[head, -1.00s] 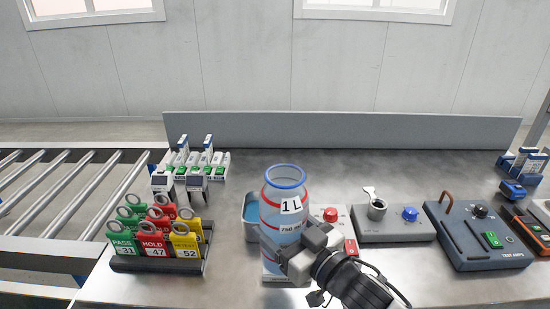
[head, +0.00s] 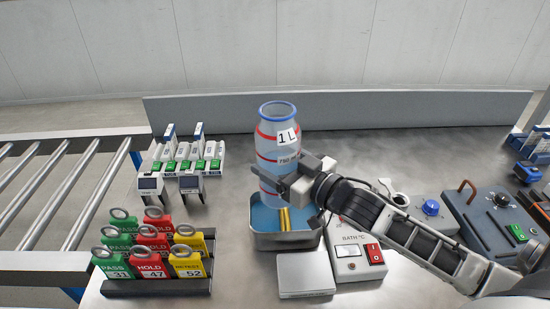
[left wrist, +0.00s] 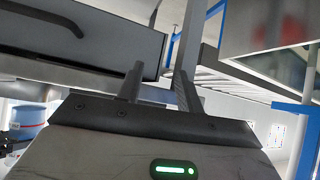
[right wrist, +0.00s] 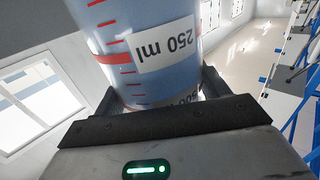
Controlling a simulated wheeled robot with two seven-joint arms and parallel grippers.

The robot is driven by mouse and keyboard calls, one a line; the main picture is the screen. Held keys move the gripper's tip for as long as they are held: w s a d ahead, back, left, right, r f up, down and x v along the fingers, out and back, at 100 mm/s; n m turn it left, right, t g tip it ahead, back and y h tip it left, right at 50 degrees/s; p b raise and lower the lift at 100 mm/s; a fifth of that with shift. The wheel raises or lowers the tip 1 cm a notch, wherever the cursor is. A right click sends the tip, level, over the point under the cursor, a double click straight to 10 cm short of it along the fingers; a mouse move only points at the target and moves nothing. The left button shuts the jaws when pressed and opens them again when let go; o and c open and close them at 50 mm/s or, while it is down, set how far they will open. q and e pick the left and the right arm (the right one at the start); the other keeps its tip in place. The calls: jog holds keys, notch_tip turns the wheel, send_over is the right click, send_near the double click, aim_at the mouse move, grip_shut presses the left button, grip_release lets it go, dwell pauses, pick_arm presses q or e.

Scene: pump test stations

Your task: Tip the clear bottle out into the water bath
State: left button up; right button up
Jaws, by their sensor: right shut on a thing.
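The clear bottle (head: 272,148), with a blue rim, red bands and a "1 L" label, is upright in my right gripper (head: 290,182). It also fills the right wrist view (right wrist: 140,50), between the fingers of my right gripper (right wrist: 160,95). Bluish liquid seems to show inside it. In the head view the bottle overlaps the back of the water bath (head: 286,240), a grey metal tub with blue water and a brass-coloured piece (head: 285,219) in it. The bottle's base is hidden or hard to make out. My left gripper (left wrist: 155,90) shows two fingers apart with nothing between them.
A white scale-like plate (head: 304,274) and the bath control box (head: 355,255) with a red switch stand in front. A rack of coloured tags (head: 155,286) is at left, with small meters (head: 190,184) behind. Bare bench lies behind the bath.

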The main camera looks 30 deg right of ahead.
jog(key=shift+d+r+n+g+h, duration=0.15)
jog(key=shift+d+n+g, duration=0.05)
jog(key=shift+d+n, duration=0.45)
jog(key=shift+d+r+n+g+h, duration=0.1)
jog(key=shift+d+n+g+h, duration=0.1)
jog(key=shift+d+n, duration=0.4)
jog(key=shift+s+d+f+n+g+h, duration=0.1)
jog(key=shift+d+n+g+h, duration=0.15)
jog(key=shift+d+n, duration=0.45)
jog(key=shift+d+f+n+g+h, duration=0.1)
jog(key=shift+d+n+g+h, duration=0.15)
jog(key=shift+d+n, duration=0.4)
dwell(0.3)
jog(key=shift+s+d+f+n+g+h, duration=0.1)
jog(key=shift+d+f+n+g+h, duration=0.15)
jog(key=shift+d+n, duration=0.3)
jog(key=shift+d+f+n+g+h, duration=0.15)
jog(key=shift+d+f+n+h, duration=0.1)
jog(key=shift+d+n, duration=0.3)
jog(key=shift+d+f+n+h, duration=0.55)
jog(key=shift+d+f+n, duration=0.15)
jog(key=shift+f+n, duration=0.25)
dwell(0.4)
jog(key=shift+d+r+n+g+h, duration=0.15)
jog(key=shift+r+n+h, duration=0.25)
jog(key=shift+r+n, duration=0.3)
jog(key=shift+d+r+n+g+h, duration=0.15)
jog(key=shift+r+n+h, duration=0.3)
jog(key=shift+r, duration=0.3)
